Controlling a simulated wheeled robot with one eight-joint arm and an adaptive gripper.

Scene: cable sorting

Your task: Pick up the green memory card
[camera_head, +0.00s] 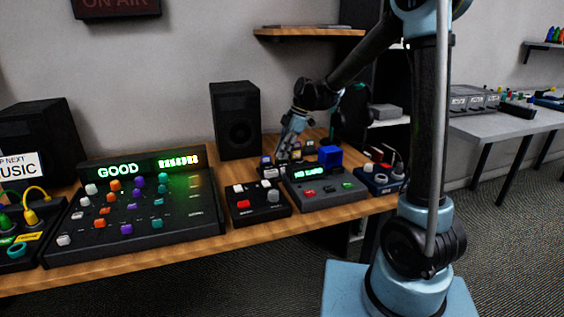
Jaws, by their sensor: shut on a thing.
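My gripper (281,154) points down at the back of the wooden table, over a small card holder (268,172) with several small coloured pieces. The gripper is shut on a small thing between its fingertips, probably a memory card. It is too small and too hidden for me to tell its colour. I cannot make out the green memory card anywhere else. A grey card reader (325,188) just in front and to the right shows "NO CARD" in green on its display.
A blue block (330,156) stands behind the reader. A black box with red and white buttons (258,201) and a large mixer (135,210) lie to the left. A black speaker (236,120) stands behind. A blue box (379,180) sits at the table's right end.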

